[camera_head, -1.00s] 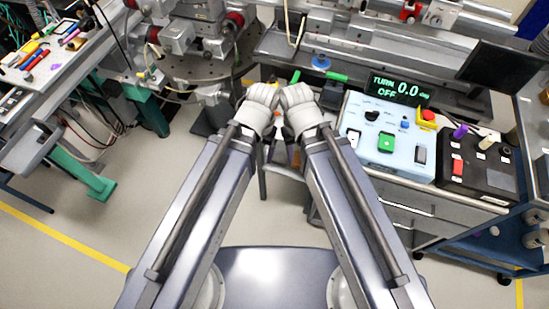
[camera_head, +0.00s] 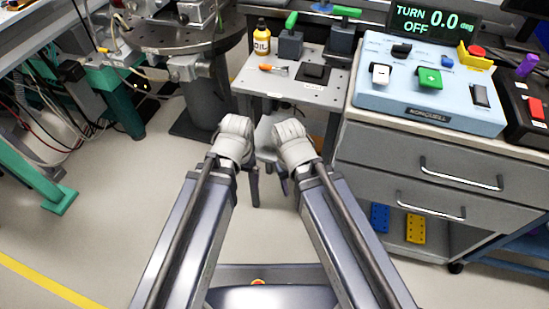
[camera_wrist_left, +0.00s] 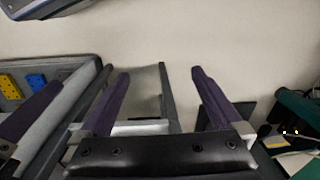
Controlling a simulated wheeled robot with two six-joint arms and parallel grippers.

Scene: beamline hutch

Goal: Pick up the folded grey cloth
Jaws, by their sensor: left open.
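I make out no thing that is surely a folded grey cloth. A flat dark grey square (camera_head: 314,74) lies on the small metal table (camera_head: 338,94); I cannot tell whether it is cloth. My left gripper (camera_head: 254,183) hangs in front of this table, below its top and apart from the square. In the left wrist view its two dark fingers (camera_wrist_left: 158,78) are spread, with nothing between them. My right gripper (camera_head: 283,186) is close beside the left one, its fingers mostly hidden by its wrist. One more dark finger, probably its own, shows at the left wrist view's left edge.
A yellow oil bottle (camera_head: 262,37), an orange-handled tool (camera_head: 274,69) and green-handled clamps (camera_head: 291,34) stand or lie on the small table. A blue control box (camera_head: 432,92) sits on the drawer cabinet (camera_head: 440,162) to the right.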

